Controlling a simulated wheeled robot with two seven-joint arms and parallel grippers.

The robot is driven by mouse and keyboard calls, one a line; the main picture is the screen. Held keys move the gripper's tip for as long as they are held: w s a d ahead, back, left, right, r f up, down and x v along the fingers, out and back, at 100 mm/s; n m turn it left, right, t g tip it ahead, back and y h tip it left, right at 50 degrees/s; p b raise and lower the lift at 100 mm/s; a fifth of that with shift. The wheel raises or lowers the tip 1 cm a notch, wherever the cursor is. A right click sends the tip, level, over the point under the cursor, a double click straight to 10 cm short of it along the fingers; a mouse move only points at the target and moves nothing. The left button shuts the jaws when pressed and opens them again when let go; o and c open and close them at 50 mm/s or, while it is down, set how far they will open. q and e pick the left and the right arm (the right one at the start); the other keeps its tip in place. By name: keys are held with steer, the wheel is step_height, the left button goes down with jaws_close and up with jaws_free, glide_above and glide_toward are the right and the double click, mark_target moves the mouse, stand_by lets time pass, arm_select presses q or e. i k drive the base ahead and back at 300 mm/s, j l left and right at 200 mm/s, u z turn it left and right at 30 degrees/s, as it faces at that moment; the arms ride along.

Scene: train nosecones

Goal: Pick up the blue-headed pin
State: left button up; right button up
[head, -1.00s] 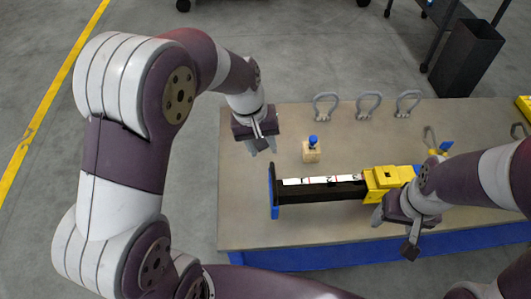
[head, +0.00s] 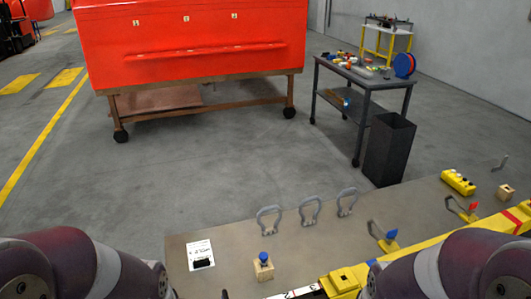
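The blue-headed pin (head: 265,257) stands upright in a small light wooden block (head: 263,271) on the workbench, near the bottom centre of the head view. Only the blue head and a little below it show above the block. My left arm shows at the bottom left and my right arm at the bottom right. Both grippers are below the picture edge, so I cannot see their fingers or how far they are from the pin.
A white label sheet (head: 200,254) lies left of the block on the bench (head: 225,238). Grey loop handles (head: 310,211) stand behind it. A yellow tool (head: 343,280) lies to the right. A dark bin (head: 388,150), a cart (head: 362,84) and a large orange nosecone (head: 195,40) stand beyond.

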mark_target(263, 256)
steer(key=i+l, duration=0.15)
steer(key=l, duration=0.25)
steer(key=i+l+u, duration=0.1)
steer(key=l, duration=0.35)
steer(key=i+l, duration=0.15)
steer(key=l, duration=0.25)
steer(key=i+l, duration=0.15)
steer(key=l, duration=0.3)
steer(key=u, duration=0.05)
